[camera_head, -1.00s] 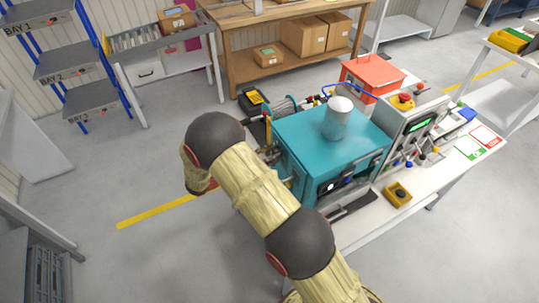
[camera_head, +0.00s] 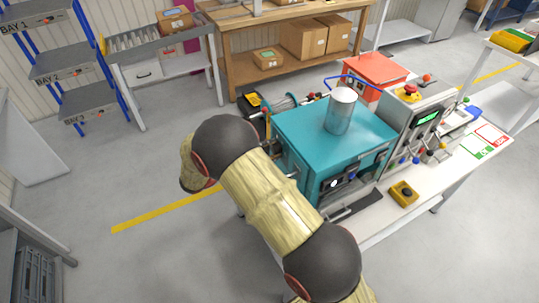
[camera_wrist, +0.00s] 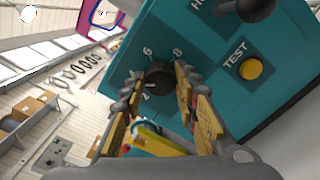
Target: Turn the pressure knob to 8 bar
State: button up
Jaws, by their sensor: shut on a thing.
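The black pressure knob (camera_wrist: 158,78) is on the teal panel (camera_wrist: 128,58) of the machine in the wrist view. The numbers 6 and 8 are printed above it, and another mark below left is partly hidden. A small pale mark shows on the knob's left, but its exact reading is unclear. My gripper (camera_wrist: 160,84) is shut on the knob, one finger on each side. In the head view, the teal machine (camera_head: 315,128) stands on the bench, with my arm at its left side. The knob is hidden there.
A yellow TEST button (camera_wrist: 251,68) and a dark lever knob (camera_wrist: 256,8) are on the panel to the right. A metal cylinder (camera_head: 340,112) stands on the machine. A control box with a green display (camera_head: 427,117) is to its right. Open floor lies left of my arm.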

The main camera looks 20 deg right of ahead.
jog(key=m+b, duration=0.6)
jog(key=m, duration=0.2)
jog(key=m+b, duration=0.6)
jog(key=m, duration=0.2)
jog(key=f+m+b, duration=0.1)
jog(key=m+b, duration=0.5)
jog(key=m, duration=0.3)
jog(key=shift+w, duration=0.15)
dwell(0.4)
jog(key=o, duration=1.1)
jog(key=shift+r, duration=0.1)
jog(key=shift+o, duration=0.3)
jog(key=shift+m, duration=0.3)
jog(key=s+a, duration=0.2)
jog(key=a, duration=1)
jog(key=shift+s, duration=0.15)
